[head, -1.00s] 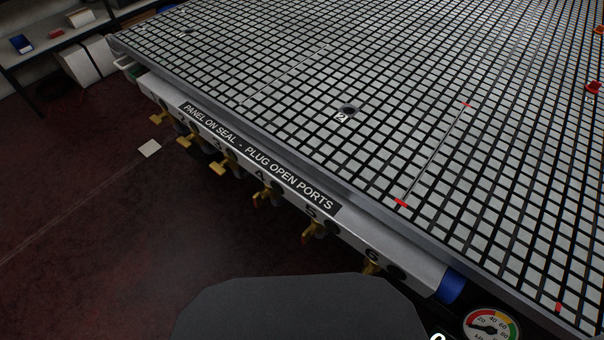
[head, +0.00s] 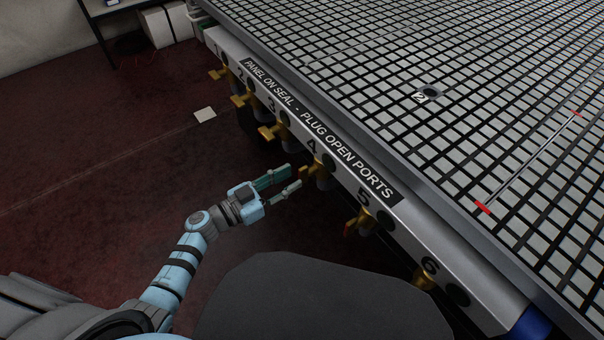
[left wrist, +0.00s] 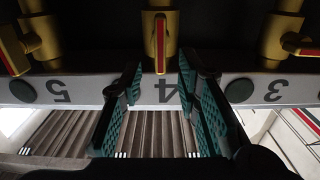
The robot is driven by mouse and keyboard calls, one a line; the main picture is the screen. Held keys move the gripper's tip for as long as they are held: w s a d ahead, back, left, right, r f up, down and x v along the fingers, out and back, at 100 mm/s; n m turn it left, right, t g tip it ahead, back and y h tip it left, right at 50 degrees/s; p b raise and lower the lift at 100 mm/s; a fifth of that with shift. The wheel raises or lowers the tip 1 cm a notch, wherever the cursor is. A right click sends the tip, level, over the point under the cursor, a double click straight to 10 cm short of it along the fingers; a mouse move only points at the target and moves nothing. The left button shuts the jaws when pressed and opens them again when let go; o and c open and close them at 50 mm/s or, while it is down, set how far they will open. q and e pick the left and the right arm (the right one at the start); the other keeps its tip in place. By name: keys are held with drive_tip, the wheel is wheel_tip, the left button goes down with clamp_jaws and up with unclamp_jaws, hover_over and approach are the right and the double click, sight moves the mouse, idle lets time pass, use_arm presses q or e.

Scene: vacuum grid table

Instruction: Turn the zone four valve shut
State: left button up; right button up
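The zone four valve is a brass tap (head: 322,168) under the number 4 on the table's front rail. In the left wrist view it shows upside down as a brass body with a red-striped lever (left wrist: 160,44), in line with the gap between my fingers. My left gripper (head: 294,177) is open, its two fingers pointing at this valve from just in front. The green-padded fingers (left wrist: 159,72) stand on either side of the lever's line in the wrist view. I see no clear contact with the lever. My right gripper is not in view.
Similar brass valves flank it: valve 3 (head: 272,131) to the left and valve 5 (head: 358,221) to the right, both close by. The grid table (head: 400,140) rises behind the rail. The floor (head: 110,180) in front is open.

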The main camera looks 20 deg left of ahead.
sight(300, 175)
use_arm(q)
drive_tip(key=b+x, duration=0.1)
drive_tip(key=x, duration=0.4)
drive_tip(key=shift+w+f, duration=0.1)
clamp_jaws()
drive_tip(key=m, duration=0.1)
drive_tip(key=m+p, duration=0.1)
drive_tip(key=m, duration=0.1)
drive_tip(key=shift+s+d+m, duration=0.15)
drive_tip(key=shift+s+m, duration=0.05)
drive_tip(key=shift+m, duration=0.1)
drive_tip(key=m, duration=0.4)
drive_tip(key=shift+s+d+f+m, duration=0.15)
drive_tip(key=shift+d+f+m, duration=0.05)
drive_tip(key=shift+d+m, duration=0.1)
drive_tip(key=m, duration=0.5)
drive_tip(key=shift+s+d+f+b, duration=0.1)
drive_tip(key=shift+s+f+b, duration=0.05)
drive_tip(key=shift+f+b, duration=0.2)
drive_tip(key=shift+f+m+b, duration=0.2)
drive_tip(key=shift+m+b, duration=0.4)
drive_tip(key=shift+m, duration=1.8)
